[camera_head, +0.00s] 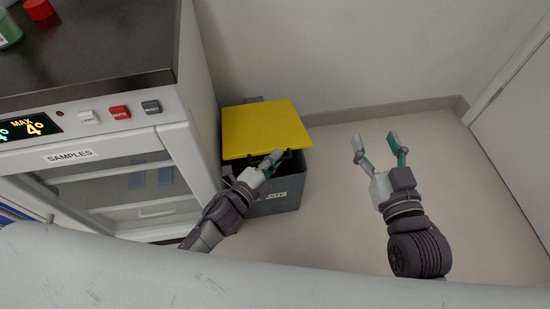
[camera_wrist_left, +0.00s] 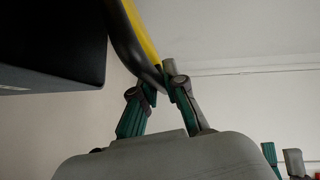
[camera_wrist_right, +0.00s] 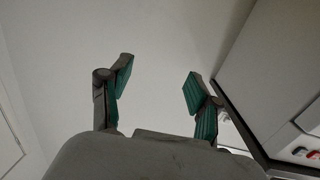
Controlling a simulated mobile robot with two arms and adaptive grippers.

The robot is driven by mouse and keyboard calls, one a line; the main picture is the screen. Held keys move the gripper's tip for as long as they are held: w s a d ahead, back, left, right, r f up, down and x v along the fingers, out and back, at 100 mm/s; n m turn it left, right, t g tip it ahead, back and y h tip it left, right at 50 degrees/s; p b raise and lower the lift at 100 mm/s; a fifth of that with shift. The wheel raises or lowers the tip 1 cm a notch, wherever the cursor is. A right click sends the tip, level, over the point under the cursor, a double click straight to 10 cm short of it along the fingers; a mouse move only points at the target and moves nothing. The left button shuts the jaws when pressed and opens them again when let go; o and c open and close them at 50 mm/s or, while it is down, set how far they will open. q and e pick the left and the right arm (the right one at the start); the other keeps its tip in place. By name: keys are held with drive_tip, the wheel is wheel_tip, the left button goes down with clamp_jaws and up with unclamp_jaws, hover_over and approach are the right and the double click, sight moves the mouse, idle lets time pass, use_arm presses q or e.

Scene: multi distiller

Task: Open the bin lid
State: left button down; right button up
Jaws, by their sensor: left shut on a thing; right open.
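The bin (camera_head: 284,196) is a dark grey box with a label on its front, on the floor beside the sample cabinet. Its yellow lid (camera_head: 262,128) is tilted, with its front edge raised above the box. My left gripper (camera_head: 270,162) is at the lid's front edge, shut on the black handle. In the left wrist view the fingers (camera_wrist_left: 163,88) close on the black handle (camera_wrist_left: 128,45) beside the yellow lid edge (camera_wrist_left: 142,32), and pale wall shows between lid and bin (camera_wrist_left: 55,45). My right gripper (camera_head: 376,143) is open and empty, right of the bin; its spread fingers show in the right wrist view (camera_wrist_right: 157,85).
The white cabinet (camera_head: 195,150), with a dark top (camera_head: 90,45) and a "SAMPLES" label, stands close along the bin's left side. A wall (camera_head: 340,50) is behind the bin. The floor (camera_head: 335,190) to the right is clear, up to a white door (camera_head: 520,130).

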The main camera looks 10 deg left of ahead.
use_arm(q)
drive_tip(key=w+r+p, duration=0.1)
drive_tip(key=r+p, duration=0.1)
drive_tip(key=w+r+p, duration=0.1)
drive_tip(key=r+p, duration=0.1)
drive_tip(key=w+a+r+p, duration=0.1)
drive_tip(key=r+p, duration=0.1)
drive_tip(key=shift+r, duration=0.1)
drive_tip(key=shift+w+r+p, duration=0.15)
drive_tip(key=shift+p, duration=0.15)
drive_tip(key=shift+w+a+r+p, duration=0.15)
drive_tip(key=shift+w+r+p, duration=0.2)
drive_tip(key=shift+r+p, duration=0.1)
use_arm(e)
drive_tip(key=s+d+f+g+h, duration=0.1)
drive_tip(key=s+d+f+g, duration=0.2)
drive_tip(key=s+f+g, duration=0.3)
drive_tip(key=s+d+f+g+h, duration=0.2)
drive_tip(key=s+d+f+g, duration=0.1)
drive_tip(key=s+f+g, duration=0.4)
drive_tip(key=shift+s+f+m+h, duration=0.3)
drive_tip(key=shift+s+f, duration=0.55)
drive_tip(key=shift+f, duration=0.5)
use_arm(q)
drive_tip(key=c, duration=1.2)
unclamp_jaws()
